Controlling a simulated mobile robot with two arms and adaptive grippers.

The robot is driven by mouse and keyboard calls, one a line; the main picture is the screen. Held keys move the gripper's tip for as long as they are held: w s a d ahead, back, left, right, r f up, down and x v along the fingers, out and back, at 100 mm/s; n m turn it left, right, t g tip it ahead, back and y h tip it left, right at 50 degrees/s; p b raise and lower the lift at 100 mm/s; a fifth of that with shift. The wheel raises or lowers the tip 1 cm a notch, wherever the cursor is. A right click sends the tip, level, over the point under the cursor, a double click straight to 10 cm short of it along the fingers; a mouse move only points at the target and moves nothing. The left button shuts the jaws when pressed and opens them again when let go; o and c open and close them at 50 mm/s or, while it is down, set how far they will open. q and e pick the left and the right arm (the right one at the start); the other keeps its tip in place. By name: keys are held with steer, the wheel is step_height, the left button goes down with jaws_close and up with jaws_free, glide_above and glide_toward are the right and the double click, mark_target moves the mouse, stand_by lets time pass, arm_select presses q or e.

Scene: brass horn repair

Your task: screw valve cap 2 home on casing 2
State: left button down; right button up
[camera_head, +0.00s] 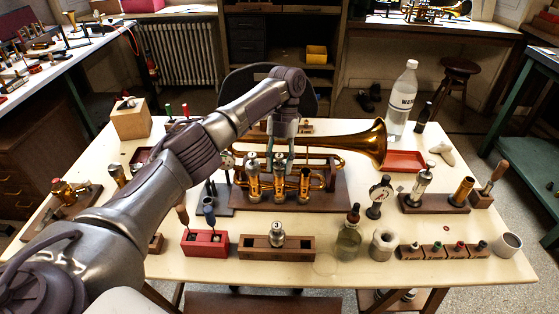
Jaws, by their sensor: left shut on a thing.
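The brass horn (350,143) lies on a dark wooden stand (335,196) at the middle of the table, its bell to the right. Its three valve casings stand upright in a row. My left gripper (281,163) points down over the middle one, casing 2 (279,188). It is shut on a small silvery piece at the casing's top, which I take for valve cap 2. The fingers hide most of this piece, so I cannot tell how it sits on the threads. The neighbouring left casing (253,187) carries a silvery top. My right gripper is not in view.
A tall clear bottle (402,100) stands at back right.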

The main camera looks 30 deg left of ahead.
arm_select(q)
steer(key=shift+m+y, duration=0.4)
steer(key=shift+m, duration=0.7)
steer(key=c, duration=0.6)
jaws_free()
steer(key=shift+c, duration=0.2)
